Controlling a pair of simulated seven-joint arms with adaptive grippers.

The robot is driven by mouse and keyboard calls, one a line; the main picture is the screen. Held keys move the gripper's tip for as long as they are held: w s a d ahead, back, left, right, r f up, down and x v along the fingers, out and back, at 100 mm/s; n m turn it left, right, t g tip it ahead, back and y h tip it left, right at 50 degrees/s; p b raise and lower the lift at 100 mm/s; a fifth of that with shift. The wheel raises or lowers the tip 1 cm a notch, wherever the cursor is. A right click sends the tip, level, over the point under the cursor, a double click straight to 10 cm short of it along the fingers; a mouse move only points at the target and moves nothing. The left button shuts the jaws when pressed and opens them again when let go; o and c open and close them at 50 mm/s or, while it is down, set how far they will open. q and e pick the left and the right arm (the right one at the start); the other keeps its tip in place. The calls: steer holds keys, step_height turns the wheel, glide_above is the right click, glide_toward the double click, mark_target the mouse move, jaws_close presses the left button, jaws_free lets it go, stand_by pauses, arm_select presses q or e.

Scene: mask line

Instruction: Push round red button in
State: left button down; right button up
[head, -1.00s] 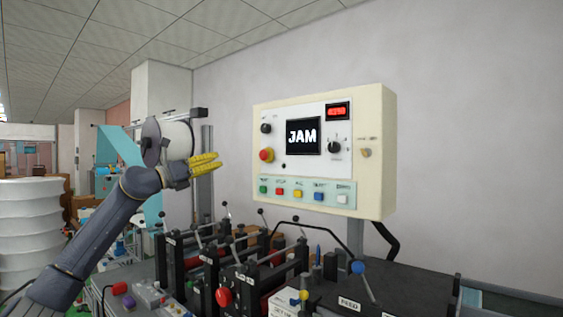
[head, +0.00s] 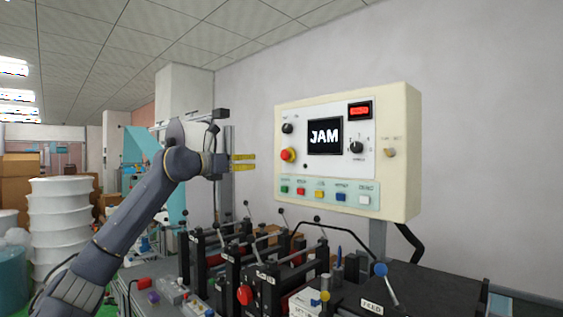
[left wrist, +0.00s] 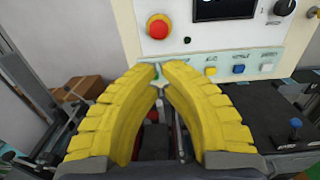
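The round red button (head: 288,154) with a yellow collar sits at the left side of the cream control panel (head: 400,150), left of the screen reading JAM. It also shows at the top of the left wrist view (left wrist: 157,27). My left gripper (head: 254,162) has yellow fingers pointing right, left of the panel in the head view. In the left wrist view its curved fingertips (left wrist: 158,68) come together, with nothing held. They show below the red button, apart from it in the picture. My right gripper is in no view.
A row of coloured square buttons (head: 319,195) lies low on the panel. Below stands a black machine with levers and a red knob (head: 245,294). A grey post (head: 226,190) stands behind the gripper. White stacked drums (head: 62,220) stand at the left.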

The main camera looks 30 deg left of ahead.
mark_target(284, 159)
arm_select(q)
steer(key=shift+w, duration=0.1)
steer(key=x, duration=1.3)
steer(key=shift+w, duration=0.4)
steer(key=shift+d, duration=0.1)
steer(key=shift+x, duration=0.95)
steer(key=v, duration=1.4)
steer(key=shift+r, duration=0.1)
